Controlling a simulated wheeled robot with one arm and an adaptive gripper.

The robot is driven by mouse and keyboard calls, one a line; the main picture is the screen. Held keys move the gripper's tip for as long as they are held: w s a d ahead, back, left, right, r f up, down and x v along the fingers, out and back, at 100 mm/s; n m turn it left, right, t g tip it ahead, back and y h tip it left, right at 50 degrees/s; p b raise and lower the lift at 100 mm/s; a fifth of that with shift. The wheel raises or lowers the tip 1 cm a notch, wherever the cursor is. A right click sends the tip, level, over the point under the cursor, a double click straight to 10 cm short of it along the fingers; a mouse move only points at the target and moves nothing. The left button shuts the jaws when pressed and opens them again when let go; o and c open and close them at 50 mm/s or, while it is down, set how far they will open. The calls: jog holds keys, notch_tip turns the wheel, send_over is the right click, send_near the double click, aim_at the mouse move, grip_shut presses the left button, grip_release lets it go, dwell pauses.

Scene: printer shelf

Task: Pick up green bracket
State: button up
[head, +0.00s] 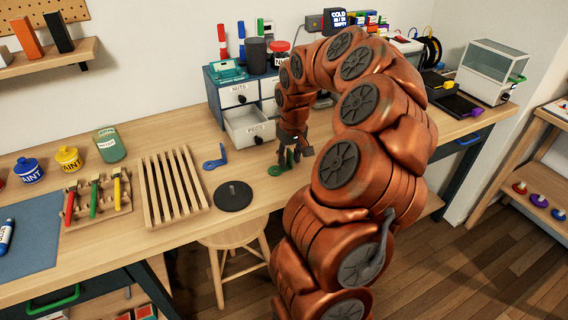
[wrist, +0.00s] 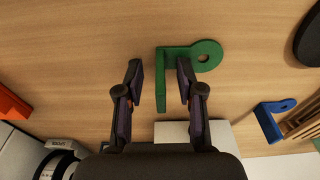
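The green bracket (wrist: 163,82) lies on the wooden bench top in the wrist view, with a long leg and a round ring end with a hole. My gripper (wrist: 160,80) is open, and the bracket's leg is between its two fingers, nearer the right one. The right finger covers part of the bracket, and the ring end is beyond that finger. I cannot tell whether the finger touches it. In the head view the green bracket (head: 274,170) shows small beside my gripper (head: 289,160), partly hidden by it.
A blue bracket (head: 215,160) lies to the left, near a dark round disc with a peg (head: 233,196) and a slatted wooden rack (head: 172,188). A drawer unit (head: 226,80) with an open drawer (head: 247,126) stands behind. An orange piece (wrist: 14,104) shows at the wrist view's left.

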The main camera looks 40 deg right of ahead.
grip_shut()
jog(key=shift+r, duration=0.1)
dwell(0.5)
